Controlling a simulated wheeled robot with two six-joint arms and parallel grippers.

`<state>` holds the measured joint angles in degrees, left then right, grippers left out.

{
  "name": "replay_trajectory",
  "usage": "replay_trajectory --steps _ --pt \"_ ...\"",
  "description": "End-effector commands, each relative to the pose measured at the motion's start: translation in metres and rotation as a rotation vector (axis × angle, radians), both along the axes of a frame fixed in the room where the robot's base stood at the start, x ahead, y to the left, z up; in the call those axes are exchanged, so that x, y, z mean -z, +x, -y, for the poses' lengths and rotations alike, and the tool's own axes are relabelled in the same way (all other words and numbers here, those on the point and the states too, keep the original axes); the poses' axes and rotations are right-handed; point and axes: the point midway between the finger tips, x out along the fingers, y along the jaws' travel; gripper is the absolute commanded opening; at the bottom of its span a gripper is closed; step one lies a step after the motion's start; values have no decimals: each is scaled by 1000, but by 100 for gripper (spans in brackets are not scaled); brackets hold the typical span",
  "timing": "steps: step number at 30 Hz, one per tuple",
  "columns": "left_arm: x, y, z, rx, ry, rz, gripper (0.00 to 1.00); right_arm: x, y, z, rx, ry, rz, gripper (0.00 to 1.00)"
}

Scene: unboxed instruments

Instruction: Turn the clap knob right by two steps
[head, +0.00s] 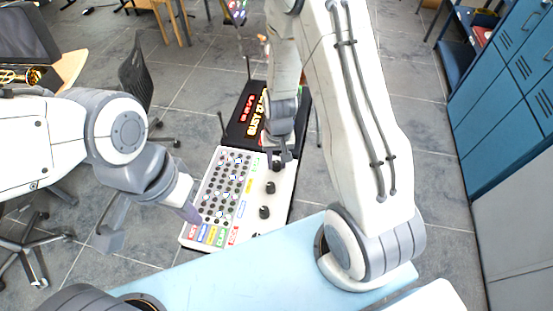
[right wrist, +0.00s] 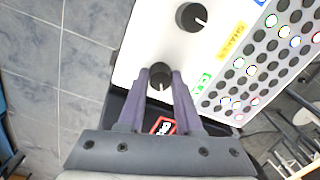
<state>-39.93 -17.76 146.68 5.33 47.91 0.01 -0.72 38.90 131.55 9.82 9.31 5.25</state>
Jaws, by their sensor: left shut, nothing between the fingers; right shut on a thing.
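The white control panel (head: 238,222) bears a column of black knobs on its right side. The far knob, beside a green label (right wrist: 206,82) that is only partly readable, is taken as the clap knob (right wrist: 160,72). My right gripper (head: 281,158) is shut on this knob, with its purple fingers (right wrist: 160,84) on either side of it in the right wrist view. The knob's white mark points toward the bottom of that view. My left gripper (head: 190,212) is shut and empty near the panel's front left corner.
Another knob (right wrist: 192,17) sits beside a yellow label (right wrist: 231,40). Several small round buttons with coloured rings fill the panel's left part. A black display (head: 246,115) with lit text stands behind. A light blue surface (head: 220,268) lies in front; blue cabinets (head: 505,90) stand right.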

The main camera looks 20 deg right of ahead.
Motion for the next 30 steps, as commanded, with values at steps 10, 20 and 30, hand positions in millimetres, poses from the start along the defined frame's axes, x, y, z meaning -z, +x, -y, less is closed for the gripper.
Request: replay_trajectory --steps 10,20,30 --pt "-3 0 0 0 0 0 0 -1 1 0 48 0 4 0" --pt "-3 0 0 0 0 0 0 -1 1 0 47 0 5 45" --pt "-3 0 0 0 0 0 0 -1 1 0 46 0 2 64"
